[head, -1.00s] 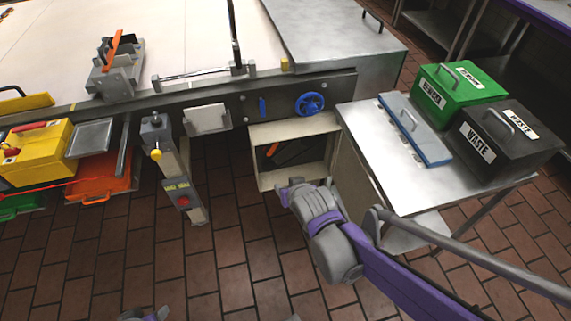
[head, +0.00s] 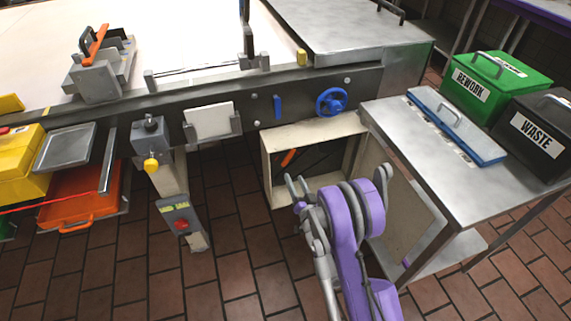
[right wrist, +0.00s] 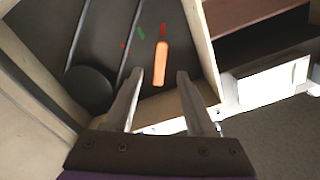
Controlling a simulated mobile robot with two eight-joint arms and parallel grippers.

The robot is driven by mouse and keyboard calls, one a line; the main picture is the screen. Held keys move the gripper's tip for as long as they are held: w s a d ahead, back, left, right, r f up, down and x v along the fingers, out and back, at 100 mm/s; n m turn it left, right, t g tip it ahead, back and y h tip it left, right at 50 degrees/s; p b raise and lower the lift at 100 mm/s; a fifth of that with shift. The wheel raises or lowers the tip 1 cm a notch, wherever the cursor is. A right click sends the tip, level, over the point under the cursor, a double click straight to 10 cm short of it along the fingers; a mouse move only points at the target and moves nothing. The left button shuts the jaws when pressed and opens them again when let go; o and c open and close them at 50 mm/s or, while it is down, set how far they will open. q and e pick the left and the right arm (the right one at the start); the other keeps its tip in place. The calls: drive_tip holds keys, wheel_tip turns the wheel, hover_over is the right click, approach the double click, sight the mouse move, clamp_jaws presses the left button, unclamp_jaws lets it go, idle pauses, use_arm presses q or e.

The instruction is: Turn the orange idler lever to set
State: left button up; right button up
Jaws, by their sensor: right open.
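The orange idler lever (head: 289,157) is inside an open-fronted cream box under the machine's front rail. In the right wrist view the lever (right wrist: 161,63) is a short orange bar, nearly upright, on a dark panel. Small red and green marks lie beyond its far end and to its left. My right gripper (head: 297,184) is at the box's front opening. In the right wrist view its two fingers (right wrist: 159,76) are apart, to either side of the lever's near end in the picture, with nothing between them; contact is not visible. My left gripper is out of view.
The cream box walls (head: 268,168) surround the lever closely. A black roller end (right wrist: 90,88) is left of it. A blue handwheel (head: 331,101) is above the box. A steel side table (head: 440,150) stands at right. Floor is open in front.

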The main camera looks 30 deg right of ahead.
sight(287, 162)
drive_tip(key=x, duration=1)
drive_tip(key=shift+b, duration=0.4)
drive_tip(key=shift+s, duration=0.1)
clamp_jaws()
idle(0.7)
